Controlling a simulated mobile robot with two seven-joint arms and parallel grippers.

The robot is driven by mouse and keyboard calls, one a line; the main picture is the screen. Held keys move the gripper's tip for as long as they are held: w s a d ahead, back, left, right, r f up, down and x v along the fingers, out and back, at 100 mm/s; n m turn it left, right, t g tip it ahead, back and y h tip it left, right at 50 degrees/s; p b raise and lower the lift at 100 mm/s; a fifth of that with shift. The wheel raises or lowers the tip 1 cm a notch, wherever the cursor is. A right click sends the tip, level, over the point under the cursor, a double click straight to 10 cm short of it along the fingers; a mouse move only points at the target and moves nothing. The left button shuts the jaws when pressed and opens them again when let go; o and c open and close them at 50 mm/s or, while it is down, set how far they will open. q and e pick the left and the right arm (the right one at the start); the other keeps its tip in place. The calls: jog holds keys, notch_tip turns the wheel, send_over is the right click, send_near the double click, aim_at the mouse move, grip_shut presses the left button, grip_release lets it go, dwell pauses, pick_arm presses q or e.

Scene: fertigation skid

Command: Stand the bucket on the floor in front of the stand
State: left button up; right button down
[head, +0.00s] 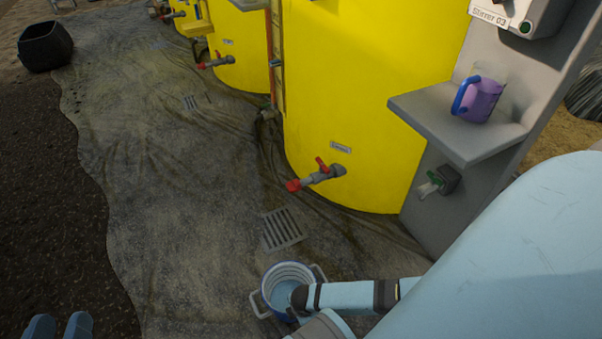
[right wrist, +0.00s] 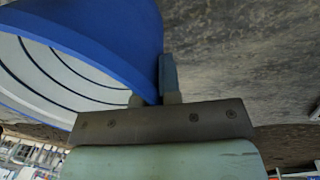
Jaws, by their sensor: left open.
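The bucket (head: 268,279), pale inside with blue on its outside and a handle on either side, is at the bottom centre of the head view. Its blue wall and ringed pale inside fill the upper left of the right wrist view (right wrist: 110,35). My right gripper (right wrist: 152,85) has the bucket's wall between its fingers; one finger is mostly hidden by the bucket. I cannot tell whether the bucket touches the floor. My left gripper (head: 58,326) is open and empty at the bottom left. The grey stand (head: 430,210) is at the right, its shelf (head: 425,115) holding a purple jug (head: 482,100).
A yellow tank (head: 370,90) with a red-handled valve (head: 318,176) stands left of the stand, with more yellow tanks behind. A green-handled tap (head: 436,184) is under the shelf. A floor grate (head: 282,229) lies beyond the bucket. A black tub (head: 45,46) is far left.

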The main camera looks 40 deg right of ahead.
notch_tip(320, 180, down, 4)
jog(key=shift+r+b, duration=0.1)
jog(key=shift+b, duration=0.9)
jog(key=c, duration=1.7)
grip_release()
jog(key=shift+f, duration=0.2)
jog(key=shift+c, duration=0.2)
jog(key=o, duration=0.4)
pick_arm(q)
jog(key=shift+w+a+r+m+t, duration=0.15)
jog(key=shift+w+a+m+t, duration=0.3)
jog(key=shift+m, duration=0.45)
jog(key=shift+d, duration=0.1)
